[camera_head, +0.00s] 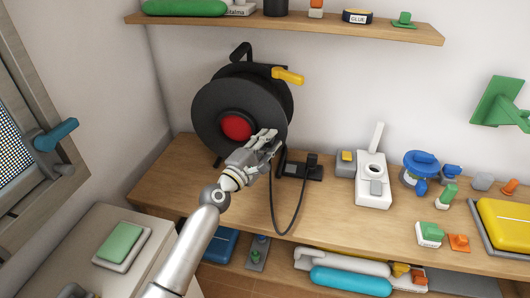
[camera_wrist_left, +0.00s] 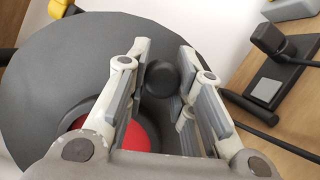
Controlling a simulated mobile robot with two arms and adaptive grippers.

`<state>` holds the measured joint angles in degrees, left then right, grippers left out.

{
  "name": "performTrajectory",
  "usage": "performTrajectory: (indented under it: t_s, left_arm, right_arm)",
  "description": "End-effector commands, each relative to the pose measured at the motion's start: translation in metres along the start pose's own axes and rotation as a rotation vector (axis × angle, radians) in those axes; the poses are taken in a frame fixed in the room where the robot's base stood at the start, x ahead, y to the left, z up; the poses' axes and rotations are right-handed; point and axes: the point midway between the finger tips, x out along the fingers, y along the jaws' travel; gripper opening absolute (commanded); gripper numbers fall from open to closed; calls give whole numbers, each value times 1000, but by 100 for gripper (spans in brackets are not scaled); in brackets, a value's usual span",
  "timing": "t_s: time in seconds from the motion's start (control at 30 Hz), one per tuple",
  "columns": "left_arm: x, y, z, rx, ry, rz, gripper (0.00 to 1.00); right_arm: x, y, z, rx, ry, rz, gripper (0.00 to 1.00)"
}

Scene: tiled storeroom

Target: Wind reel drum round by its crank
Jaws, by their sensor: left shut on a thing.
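The black reel drum (camera_head: 212,108) stands upright on the wooden worktop, with a red hub (camera_head: 236,126) in its middle. A yellow lever (camera_head: 288,76) sticks out at its upper right. My left gripper (camera_head: 268,138) is in front of the drum's lower right part. In the left wrist view, the fingers (camera_wrist_left: 168,70) are closed around a dark round crank knob (camera_wrist_left: 160,76) that stands out from the drum face (camera_wrist_left: 50,75). The red hub (camera_wrist_left: 128,132) shows partly behind the left finger. The rest of the crank is hidden by the gripper. My right gripper is in neither view.
A black socket block (camera_head: 300,168) with a hanging cable (camera_head: 297,212) is right of my gripper. Farther right stand a white joystick box (camera_head: 373,185) and a blue round item (camera_head: 420,166). A wooden shelf (camera_head: 300,28) runs above the reel. A window frame (camera_head: 45,185) is at left.

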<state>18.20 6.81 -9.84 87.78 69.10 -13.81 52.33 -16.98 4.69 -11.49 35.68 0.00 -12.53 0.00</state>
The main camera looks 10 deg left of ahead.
Motion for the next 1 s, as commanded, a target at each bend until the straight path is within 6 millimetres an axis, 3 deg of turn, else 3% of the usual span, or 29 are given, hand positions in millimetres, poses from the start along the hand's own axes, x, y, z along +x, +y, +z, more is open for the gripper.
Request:
performTrajectory:
  t_s: [0.5,1.0]
  left_arm:
    - [3,43,8,-398,1,163,0]
    - [2,58,6,-538,1,220,0]
  right_arm:
    - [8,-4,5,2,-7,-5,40]
    - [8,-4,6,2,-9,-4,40]
